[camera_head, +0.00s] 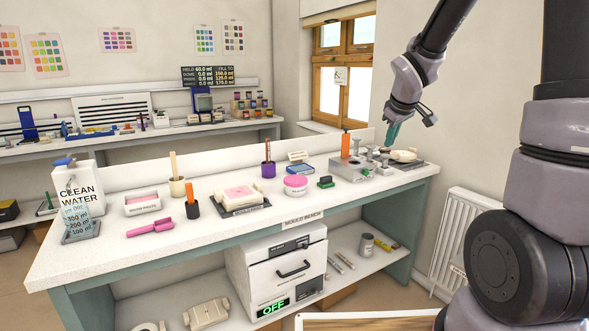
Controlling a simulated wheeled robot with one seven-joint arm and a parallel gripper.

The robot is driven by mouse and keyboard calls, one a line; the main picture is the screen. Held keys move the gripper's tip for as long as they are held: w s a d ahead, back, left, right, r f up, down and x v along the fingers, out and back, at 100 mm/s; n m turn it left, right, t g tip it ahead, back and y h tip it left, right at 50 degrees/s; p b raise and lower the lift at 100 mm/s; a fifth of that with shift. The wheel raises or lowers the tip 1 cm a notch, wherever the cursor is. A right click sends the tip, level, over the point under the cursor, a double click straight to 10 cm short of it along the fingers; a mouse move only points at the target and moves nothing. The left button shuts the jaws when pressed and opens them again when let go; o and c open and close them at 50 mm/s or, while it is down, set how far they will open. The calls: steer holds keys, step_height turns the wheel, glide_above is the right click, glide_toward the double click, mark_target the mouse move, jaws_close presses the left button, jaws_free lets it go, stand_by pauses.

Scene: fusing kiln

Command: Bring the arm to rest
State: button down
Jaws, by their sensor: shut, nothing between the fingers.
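My arm comes in from the upper right. My gripper (392,135) points down, with teal fingers shut and nothing between them. It appears above the right end of the mould bench (105,262), over a group of small metal parts (368,163) and a pale piece (403,155) on a dark base. I cannot tell exactly how far the fingertips are above them.
A kiln (282,270) sits below. A radiator (467,235) stands at right. A window (342,70) is behind.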

steer(key=s+a+r+m+y, duration=0.1)
steer(key=s+r+m, duration=0.2)
steer(key=s, duration=0.5)
steer(key=s+r+m, duration=0.4)
steer(key=s+r, duration=0.1)
steer(key=s, duration=0.4)
steer(key=s+a+r+m+y, duration=0.1)
steer(key=s+r+m, duration=0.2)
steer(key=s, duration=0.6)
steer(key=shift+a+r+m+y, duration=0.3)
steer(key=shift+r, duration=0.25)
